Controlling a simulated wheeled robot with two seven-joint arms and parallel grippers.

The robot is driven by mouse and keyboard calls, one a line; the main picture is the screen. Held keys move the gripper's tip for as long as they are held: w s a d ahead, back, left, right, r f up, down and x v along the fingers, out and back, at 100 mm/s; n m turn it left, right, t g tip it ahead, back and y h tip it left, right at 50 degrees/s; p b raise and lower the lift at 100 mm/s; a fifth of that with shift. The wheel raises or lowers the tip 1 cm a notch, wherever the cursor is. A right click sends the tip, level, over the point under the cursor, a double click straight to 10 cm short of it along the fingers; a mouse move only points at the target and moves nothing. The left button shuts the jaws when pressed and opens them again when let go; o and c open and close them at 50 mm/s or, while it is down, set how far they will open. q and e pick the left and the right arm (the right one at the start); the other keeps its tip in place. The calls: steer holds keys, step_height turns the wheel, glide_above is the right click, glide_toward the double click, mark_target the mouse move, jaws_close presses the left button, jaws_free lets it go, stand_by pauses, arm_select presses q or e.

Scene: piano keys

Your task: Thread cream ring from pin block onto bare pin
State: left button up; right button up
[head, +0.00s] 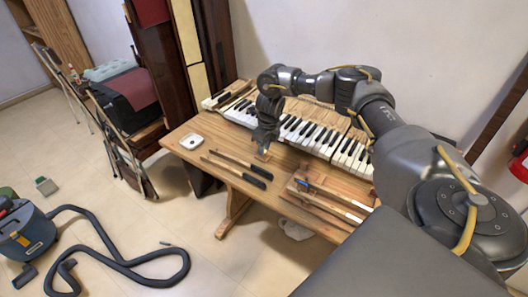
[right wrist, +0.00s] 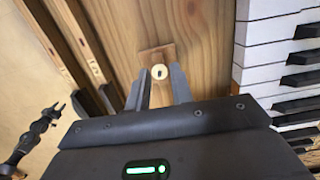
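The cream ring (right wrist: 159,72) sits on a small wooden pin block (right wrist: 152,54) on the table, with a dark centre where the pin appears to be. In the head view the block (head: 263,155) is partly hidden under my right gripper (head: 262,143). In the right wrist view, my right gripper (right wrist: 157,80) is open, its two fingertips apart on either side of the ring. I cannot tell whether a finger touches it. I cannot make out a bare pin.
The piano keyboard (head: 300,130) runs behind the block. Long dark-handled tools (head: 240,168) lie in front on the wooden table (head: 190,152), near a white dish (head: 192,142). A wooden tray (head: 322,204) with tools is at the right. A dark jointed shape (right wrist: 40,130) is unclear.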

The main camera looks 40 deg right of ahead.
steer(key=shift+c, duration=1)
steer(key=shift+r, duration=0.2)
steer(key=shift+r+p, duration=1.35)
steer(key=shift+p, duration=0.1)
step_height(320, 180, up, 6)
steer(key=p, duration=0.5)
